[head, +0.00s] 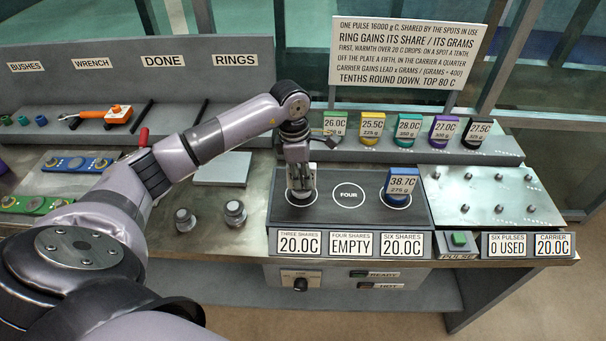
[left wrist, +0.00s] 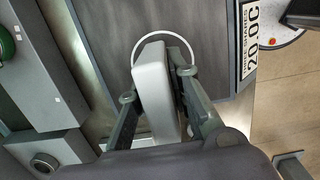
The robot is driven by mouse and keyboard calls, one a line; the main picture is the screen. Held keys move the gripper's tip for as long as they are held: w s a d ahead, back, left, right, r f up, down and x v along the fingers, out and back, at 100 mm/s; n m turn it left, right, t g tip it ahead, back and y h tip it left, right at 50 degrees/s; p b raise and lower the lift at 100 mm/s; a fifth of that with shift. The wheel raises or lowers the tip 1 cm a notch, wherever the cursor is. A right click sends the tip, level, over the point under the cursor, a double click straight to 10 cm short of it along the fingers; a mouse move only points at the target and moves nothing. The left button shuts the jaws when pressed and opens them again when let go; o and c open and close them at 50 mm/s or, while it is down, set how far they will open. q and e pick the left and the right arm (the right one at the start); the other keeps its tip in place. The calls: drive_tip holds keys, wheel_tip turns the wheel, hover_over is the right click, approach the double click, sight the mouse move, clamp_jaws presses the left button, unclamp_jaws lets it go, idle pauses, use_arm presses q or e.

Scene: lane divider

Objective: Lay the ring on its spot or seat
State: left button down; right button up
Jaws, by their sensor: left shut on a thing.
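My left gripper (head: 300,188) is shut on a white ring piece (left wrist: 152,90), down at the left spot of the dark plate (head: 349,218). The piece shows pale between the fingers in the head view; its label cannot be read. In the left wrist view part of the spot's white outline (left wrist: 166,40) shows around it. Whether the piece touches the plate cannot be told. The middle spot (head: 348,195), marked FOUR, is bare. A blue ring (head: 400,184) labelled 38.7C, 275 g stands on the right spot. My right gripper is not in view.
Several coloured labelled rings (head: 409,130) stand on the back ledge. A pegged carrier plate (head: 480,198) lies right. Displays (head: 350,244) read 20.0C, EMPTY, 20.0C; the green pulse button (head: 459,239) is beside them. Two metal weights (head: 235,212) stand left of the plate.

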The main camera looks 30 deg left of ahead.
use_arm(q)
drive_tip(key=shift+f, duration=0.1)
idle(0.3)
drive_tip(key=shift+f+b, duration=0.35)
drive_tip(key=shift+b, duration=0.1)
drive_tip(key=c, duration=1.5)
unclamp_jaws()
drive_tip(key=shift+o, duration=0.4)
drive_tip(key=r, duration=0.8)
drive_tip(key=a+r, duration=0.1)
drive_tip(key=r, duration=0.3)
drive_tip(key=shift+s+a, duration=0.1)
drive_tip(key=shift+s, duration=0.3)
